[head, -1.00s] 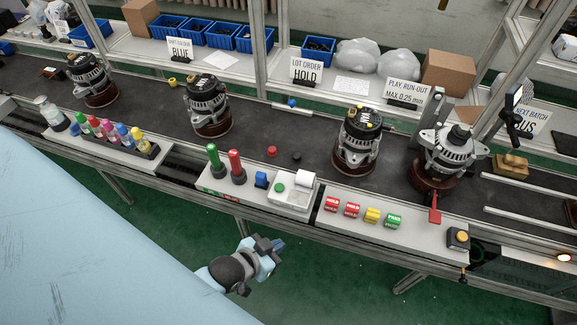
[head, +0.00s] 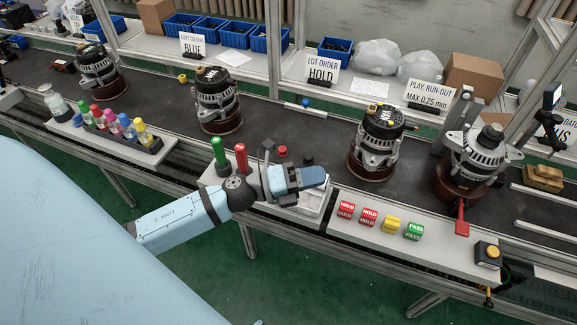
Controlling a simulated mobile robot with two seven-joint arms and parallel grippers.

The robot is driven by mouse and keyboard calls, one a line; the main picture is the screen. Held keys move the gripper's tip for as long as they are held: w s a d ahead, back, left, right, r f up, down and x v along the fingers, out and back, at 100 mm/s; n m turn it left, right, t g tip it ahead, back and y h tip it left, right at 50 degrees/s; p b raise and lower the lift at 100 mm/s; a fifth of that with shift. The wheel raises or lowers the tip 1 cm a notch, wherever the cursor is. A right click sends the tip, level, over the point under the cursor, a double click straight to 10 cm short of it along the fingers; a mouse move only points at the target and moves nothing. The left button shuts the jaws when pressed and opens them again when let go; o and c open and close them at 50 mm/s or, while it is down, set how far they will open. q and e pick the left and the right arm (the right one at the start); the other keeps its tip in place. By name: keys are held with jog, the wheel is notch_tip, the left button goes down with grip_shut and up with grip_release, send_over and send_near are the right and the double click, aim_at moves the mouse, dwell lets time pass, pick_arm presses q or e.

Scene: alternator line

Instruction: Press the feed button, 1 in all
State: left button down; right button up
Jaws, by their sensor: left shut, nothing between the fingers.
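A yellow push button (head: 493,252) on a dark box stands at the right end of the front ledge. A white device (head: 312,210) sits at the middle of the ledge; its green button, seen earlier, is hidden behind my gripper. No label that I can read says which one is the feed button. My left gripper (head: 322,177) is shut and empty over the white device, its tips pointing right. Whether it touches the device I cannot tell. It is well left of the yellow button. My right gripper is not in view.
Green (head: 218,152) and red (head: 241,158) markers stand just left of the device. Red, yellow and green blocks (head: 391,224) lie to its right. Several alternators, one of them here (head: 378,143), stand on the dark belt (head: 300,135) behind. A red lever (head: 461,220) juts forward near the yellow button.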

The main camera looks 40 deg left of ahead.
pick_arm(q)
jog(key=w+a+f+m+g+y+b, duration=0.2)
jog(key=a+m+g+y+b, duration=0.1)
jog(key=m, duration=0.8)
jog(key=w+a+f+m+g+y+b, duration=0.2)
jog(key=a+m, duration=0.5)
jog(key=m, duration=0.4)
jog(key=f+g+y+b, duration=0.1)
jog(key=y+b, duration=0.1)
jog(key=b, duration=0.1)
jog(key=shift+w+g+y, duration=0.35)
jog(key=shift+g+y, duration=0.05)
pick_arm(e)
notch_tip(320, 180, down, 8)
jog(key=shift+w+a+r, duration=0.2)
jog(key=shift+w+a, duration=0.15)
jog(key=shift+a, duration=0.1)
pick_arm(q)
jog(key=shift+f, duration=0.2)
notch_tip(320, 180, down, 8)
jog(key=b, duration=0.4)
jog(key=shift+r, duration=0.15)
jog(key=shift+f+b, duration=0.3)
jog(key=shift+f, duration=0.2)
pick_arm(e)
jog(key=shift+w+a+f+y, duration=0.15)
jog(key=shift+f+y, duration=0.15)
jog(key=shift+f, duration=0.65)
